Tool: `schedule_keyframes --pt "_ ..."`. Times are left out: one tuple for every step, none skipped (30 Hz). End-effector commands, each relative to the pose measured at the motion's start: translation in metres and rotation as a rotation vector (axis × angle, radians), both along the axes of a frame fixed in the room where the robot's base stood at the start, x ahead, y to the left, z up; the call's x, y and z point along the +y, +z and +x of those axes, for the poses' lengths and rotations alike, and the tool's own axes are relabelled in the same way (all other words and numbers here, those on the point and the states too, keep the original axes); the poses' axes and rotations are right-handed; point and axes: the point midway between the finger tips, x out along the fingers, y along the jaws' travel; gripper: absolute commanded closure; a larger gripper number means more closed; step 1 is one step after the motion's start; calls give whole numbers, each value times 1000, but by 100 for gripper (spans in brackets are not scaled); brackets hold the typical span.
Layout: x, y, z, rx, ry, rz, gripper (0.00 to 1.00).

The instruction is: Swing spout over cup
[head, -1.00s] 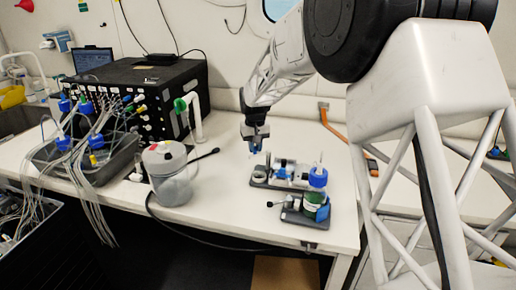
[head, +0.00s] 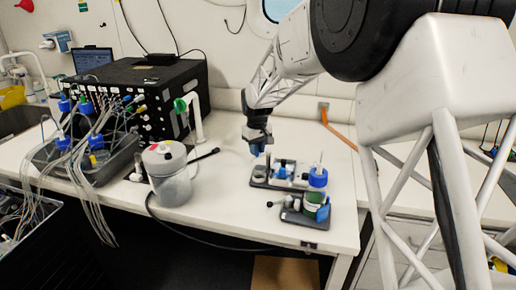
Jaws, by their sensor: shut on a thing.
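My gripper (head: 259,148) points down above the left end of a dark grey stand (head: 262,184) on the white bench. It is shut on a small blue part (head: 257,150), which I take to be the spout; the fingers hide much of it. A small pale round cup (head: 259,171) sits on the left end of the stand, just below the gripper. White and blue fittings (head: 285,171) lie along the stand. At its right, a blue-capped bottle (head: 317,178) with a green lower part stands on a second dark base (head: 302,219).
A grey canister with a white lid (head: 168,172) stands left of the stand, with a black cable on the bench. A black instrument box (head: 140,92) and a tube-filled tray (head: 95,168) are further left. An orange strap (head: 336,128) lies behind. The bench front is mostly clear.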

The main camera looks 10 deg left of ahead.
Motion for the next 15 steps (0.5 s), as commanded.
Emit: schedule_keyframes --pt "-1 0 -1 0 16 0 90" --pt "-1 0 -1 0 25 0 90" --pt "-2 0 -1 0 33 0 90" --pt "-2 0 -1 0 36 0 90" --pt "-2 0 -1 0 38 0 90" --pt "-2 0 -1 0 38 0 90" --pt "-2 0 -1 0 38 0 90" --pt "-1 0 -1 0 38 0 90" --pt "-1 0 -1 0 38 0 90" --pt "-1 0 -1 0 37 0 90" --pt "-1 0 -1 0 37 0 90" --pt "-1 0 -1 0 38 0 90" --pt "-2 0 -1 0 40 0 90" --pt "-2 0 -1 0 44 0 90" --pt "-2 0 -2 0 53 0 90"
